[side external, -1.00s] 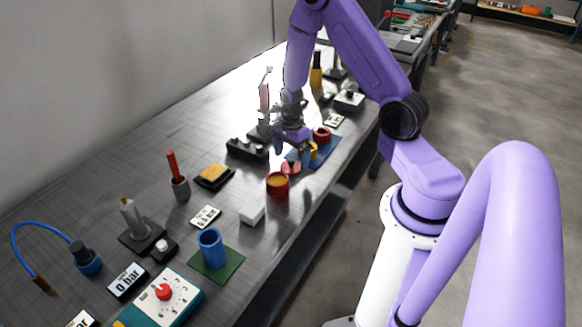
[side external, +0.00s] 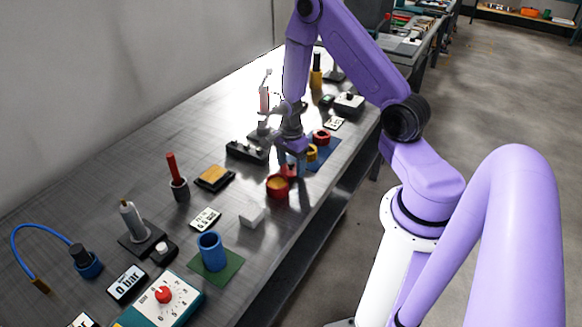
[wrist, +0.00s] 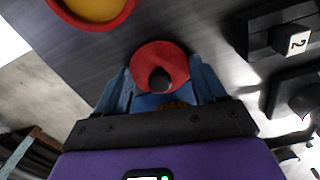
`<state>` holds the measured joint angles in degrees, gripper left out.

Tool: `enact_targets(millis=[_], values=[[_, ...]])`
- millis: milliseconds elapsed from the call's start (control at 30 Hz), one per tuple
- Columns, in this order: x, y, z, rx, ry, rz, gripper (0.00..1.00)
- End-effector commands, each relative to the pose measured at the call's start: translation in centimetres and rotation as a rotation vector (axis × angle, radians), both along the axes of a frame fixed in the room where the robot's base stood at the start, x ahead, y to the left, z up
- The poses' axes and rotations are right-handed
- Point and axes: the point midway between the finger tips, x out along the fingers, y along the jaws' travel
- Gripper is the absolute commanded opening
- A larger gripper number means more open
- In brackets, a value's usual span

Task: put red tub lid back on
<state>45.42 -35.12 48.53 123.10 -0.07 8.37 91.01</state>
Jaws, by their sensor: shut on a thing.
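The red lid (wrist: 160,55) is a flat disc with a dark knob, seen between my blue fingers in the wrist view. In the side view the lid (side external: 289,171) shows just behind the open red tub. My gripper (wrist: 160,82) is shut on the lid by its knob; in the side view the gripper (side external: 291,164) points down over it. Whether the lid touches the bench is hard to tell. The red tub (side external: 277,190) stands upright and uncovered with yellow contents; it also shows at the top left of the wrist view (wrist: 118,22).
A blue mat (side external: 326,157) with a yellow roll-like piece (side external: 311,153) and a red one (side external: 321,137) lies behind my gripper. A black block (side external: 247,151) stands left. A white block (side external: 251,215) is in front of the tub, near the bench's right edge.

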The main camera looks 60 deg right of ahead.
Motion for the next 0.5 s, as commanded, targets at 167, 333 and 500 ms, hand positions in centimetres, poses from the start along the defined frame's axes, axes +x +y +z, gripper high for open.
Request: enact_targets(millis=[167,333,500], values=[[0.0,0.0,0.5,0.0,-0.001,0.0,0.4],[0.1,0.0,1.9,-0.001,-0.004,0.0,0.4],[0.2,0.0,4.5,-0.001,-0.006,-0.001,0.4]])
